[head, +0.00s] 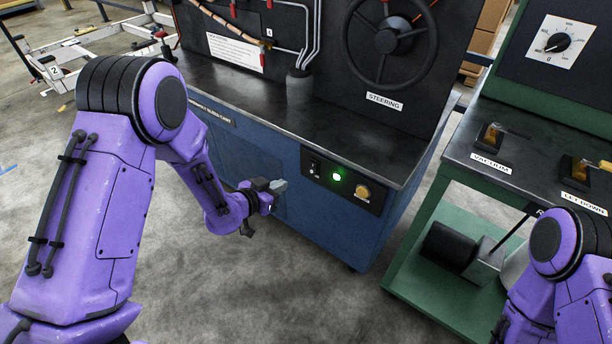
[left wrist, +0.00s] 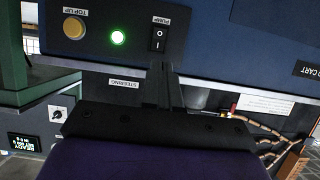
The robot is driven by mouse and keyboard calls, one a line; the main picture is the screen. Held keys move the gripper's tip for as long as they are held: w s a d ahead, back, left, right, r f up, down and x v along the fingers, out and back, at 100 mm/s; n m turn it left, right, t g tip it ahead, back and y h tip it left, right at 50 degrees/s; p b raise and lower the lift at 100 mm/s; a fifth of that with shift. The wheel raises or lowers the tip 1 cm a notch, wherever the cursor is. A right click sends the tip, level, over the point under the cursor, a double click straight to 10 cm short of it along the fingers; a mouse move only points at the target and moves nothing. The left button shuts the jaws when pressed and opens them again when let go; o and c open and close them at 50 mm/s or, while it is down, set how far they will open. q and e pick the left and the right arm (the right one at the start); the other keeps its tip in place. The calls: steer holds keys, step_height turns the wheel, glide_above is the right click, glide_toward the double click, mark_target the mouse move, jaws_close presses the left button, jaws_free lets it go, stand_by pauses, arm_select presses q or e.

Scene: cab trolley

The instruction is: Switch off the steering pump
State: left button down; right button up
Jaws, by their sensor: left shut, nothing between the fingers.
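The pump switch (head: 314,168) is a black rocker on the black panel of the blue steering cart. In the left wrist view, upside down, the rocker (left wrist: 159,38) shows its O and I marks under the word PUMP. A green lamp (head: 337,177) beside it is lit; it also shows in the left wrist view (left wrist: 118,37). My left gripper (head: 279,186) is shut and empty, left of the switch and slightly lower in the head view. In the left wrist view its fingertips (left wrist: 161,66) appear just short of the rocker, with no contact visible. My right gripper is out of view.
A yellow TOP UP button (head: 362,191) sits right of the lamp. Above are the cart's dark top (head: 290,105) and a steering wheel (head: 390,40). A green trolley (head: 440,250) with VACUUM and LET DOWN levers stands right. Bare floor lies in front.

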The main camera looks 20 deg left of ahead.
mark_target(312, 172)
arm_select(q)
steer(key=x, duration=1.3)
steer(key=shift+w+d+f+b, duration=0.1)
steer(key=shift+w+f+b, duration=0.05)
steer(key=shift+w+b, duration=0.15)
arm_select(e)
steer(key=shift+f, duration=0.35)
arm_select(q)
steer(key=shift+s, duration=0.1)
